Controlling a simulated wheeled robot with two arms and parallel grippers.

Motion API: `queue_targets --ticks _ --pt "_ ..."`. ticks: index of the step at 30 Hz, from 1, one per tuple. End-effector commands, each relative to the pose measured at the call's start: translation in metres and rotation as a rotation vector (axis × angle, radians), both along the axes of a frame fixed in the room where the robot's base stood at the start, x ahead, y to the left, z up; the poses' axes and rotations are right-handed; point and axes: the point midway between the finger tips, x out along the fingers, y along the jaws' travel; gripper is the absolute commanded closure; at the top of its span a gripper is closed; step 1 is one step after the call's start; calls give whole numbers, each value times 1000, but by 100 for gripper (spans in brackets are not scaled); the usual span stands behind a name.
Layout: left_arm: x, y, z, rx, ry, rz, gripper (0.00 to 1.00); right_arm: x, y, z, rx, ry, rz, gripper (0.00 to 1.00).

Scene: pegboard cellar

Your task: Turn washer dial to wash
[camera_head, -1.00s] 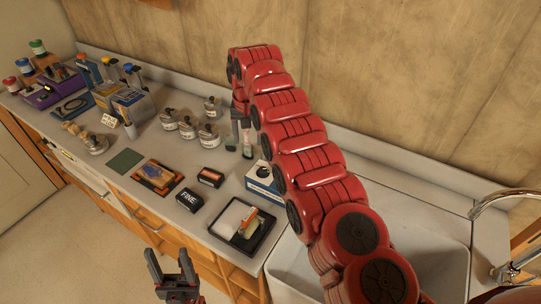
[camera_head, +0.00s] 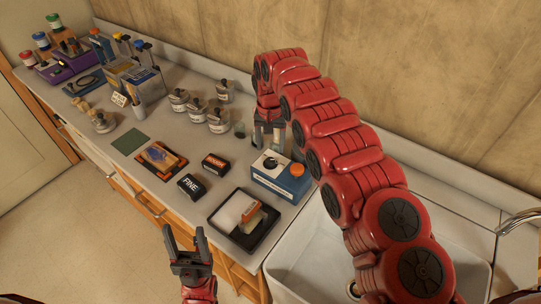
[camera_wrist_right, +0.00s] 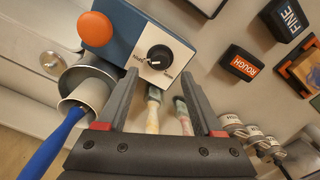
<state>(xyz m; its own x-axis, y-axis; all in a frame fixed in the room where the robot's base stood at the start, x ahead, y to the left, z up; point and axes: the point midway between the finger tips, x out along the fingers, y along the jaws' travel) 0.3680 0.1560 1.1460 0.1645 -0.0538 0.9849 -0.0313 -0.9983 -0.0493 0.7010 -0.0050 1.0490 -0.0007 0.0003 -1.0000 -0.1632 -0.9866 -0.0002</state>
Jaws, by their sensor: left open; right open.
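The washer (camera_head: 290,186) is a small blue and white box with an orange cap on the counter. Its black dial (camera_head: 270,163) is on the white part. The right wrist view shows the washer (camera_wrist_right: 122,42) and the dial (camera_wrist_right: 159,57) beyond the fingertips, with small labels on either side too small to read surely. My right gripper (camera_head: 268,138) is open and empty, pointing down just behind the washer. Its fingers (camera_wrist_right: 163,90) appear apart from the dial. My left gripper (camera_head: 184,236) is open and empty in front of the counter, over the floor.
Several jars (camera_head: 197,111) stand left of my right gripper. ROUGH (camera_head: 214,163) and FINE (camera_head: 190,186) blocks and a black tray (camera_head: 224,236) lie nearby. A cup with a blue-handled brush (camera_wrist_right: 50,140) is beside the washer. The sink (camera_head: 300,268) is at right.

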Motion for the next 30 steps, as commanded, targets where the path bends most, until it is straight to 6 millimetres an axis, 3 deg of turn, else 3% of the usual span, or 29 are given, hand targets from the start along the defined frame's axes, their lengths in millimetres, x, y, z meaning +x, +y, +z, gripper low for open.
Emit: queue_targets --ticks 4,9,22,23,30 --pt "0 0 16 0 0 0 38 -1 0 -29 0 3 0 32" --pt "0 0 15 0 0 0 38 0 1 -49 3 0 0 32" --pt "0 0 15 0 0 0 38 1 0 -57 0 -2 0 32" --pt "0 0 15 0 1 0 38 1 0 -57 0 -2 0 34" --pt "0 0 15 0 0 0 38 1 0 -57 0 -1 0 77"
